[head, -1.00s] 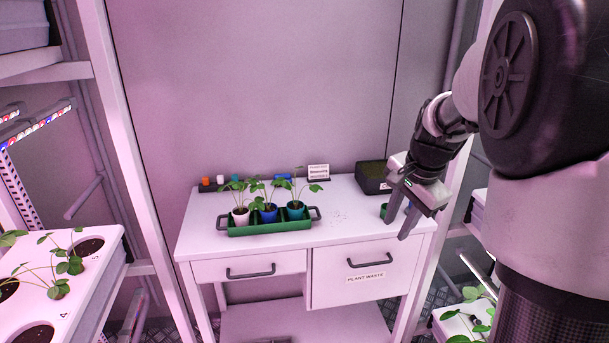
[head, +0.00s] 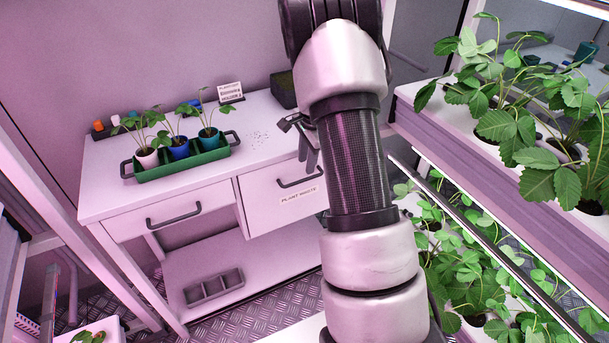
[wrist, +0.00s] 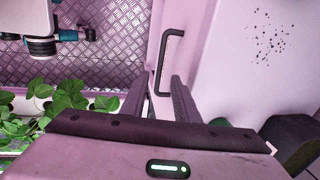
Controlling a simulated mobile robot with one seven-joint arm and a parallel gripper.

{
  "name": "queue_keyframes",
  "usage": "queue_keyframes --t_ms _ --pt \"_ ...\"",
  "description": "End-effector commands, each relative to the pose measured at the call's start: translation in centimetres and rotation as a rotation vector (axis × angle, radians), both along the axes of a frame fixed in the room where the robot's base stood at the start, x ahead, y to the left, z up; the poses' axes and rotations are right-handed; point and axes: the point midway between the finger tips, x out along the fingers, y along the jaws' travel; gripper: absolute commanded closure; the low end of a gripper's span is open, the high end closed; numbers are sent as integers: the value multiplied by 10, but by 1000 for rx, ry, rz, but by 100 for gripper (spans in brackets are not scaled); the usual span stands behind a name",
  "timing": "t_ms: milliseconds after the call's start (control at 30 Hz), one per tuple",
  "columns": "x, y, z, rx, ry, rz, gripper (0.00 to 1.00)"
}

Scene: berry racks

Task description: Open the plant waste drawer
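The plant waste drawer (head: 262,213) is the right front of the white workbench, with a "PLANT WASTE" label. It looks shut. Its dark bar handle (head: 300,182) runs across the upper part of the front. In the wrist view the handle (wrist: 168,60) lies ahead of my gripper (wrist: 158,92), its near end close to the space between the fingertips. My gripper is open with nothing between the fingers. In the head view my gripper (head: 305,142) is above the handle near the bench edge, partly hidden by my arm.
A green tray (head: 185,168) with three potted seedlings stands on the bench. A second drawer (head: 170,208) is at left. A dark box (head: 283,90) is at the back. Planted racks (head: 440,125) stand close on the right. A grey divided tray (head: 213,287) lies on the lower shelf.

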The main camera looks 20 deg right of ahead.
Motion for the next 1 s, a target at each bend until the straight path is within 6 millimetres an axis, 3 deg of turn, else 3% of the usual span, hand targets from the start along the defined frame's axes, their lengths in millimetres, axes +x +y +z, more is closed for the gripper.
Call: queue_keyframes --t_ms 100,300,767,933,1000 --pt "4 0 -27 1 2 0 72" --pt "10 0 -55 0 1 1 72" --pt "13 1 -66 0 -1 2 72" --pt "13 0 -66 0 -1 2 100" --pt "13 0 -66 0 -1 2 100"
